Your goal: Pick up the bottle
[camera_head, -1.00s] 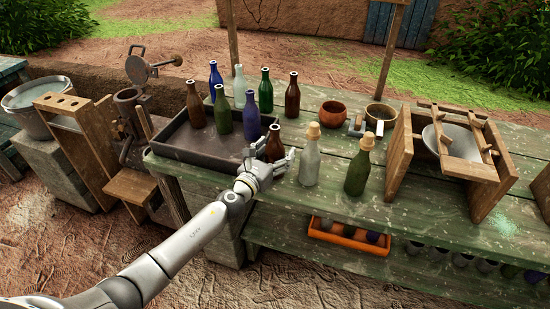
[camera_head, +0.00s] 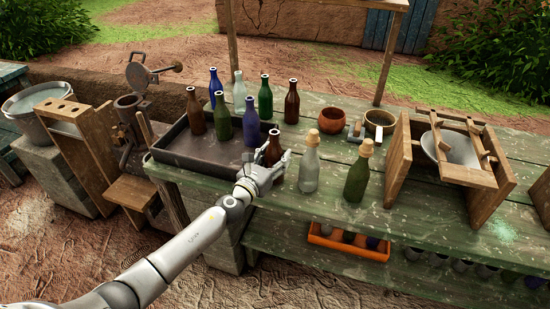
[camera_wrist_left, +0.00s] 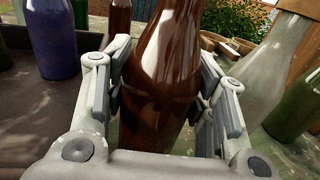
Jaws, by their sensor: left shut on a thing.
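A brown glass bottle (camera_head: 273,146) stands upright at the front of the green table, just right of the dark tray. My left gripper (camera_head: 266,166) is shut on it, with a finger on each side of its body. In the left wrist view the brown bottle (camera_wrist_left: 164,75) fills the space between the two fingers of the left gripper (camera_wrist_left: 160,100). The bottle's base is hidden behind the gripper, so I cannot tell whether it touches the table. My right gripper is not in view.
The dark tray (camera_head: 180,164) with several bottles lies to the left. Two corked bottles, one clear (camera_head: 310,165) and one green (camera_head: 357,178), stand close to the right. A wooden frame with a bowl (camera_head: 448,145) is farther right. Pots (camera_head: 332,117) stand behind.

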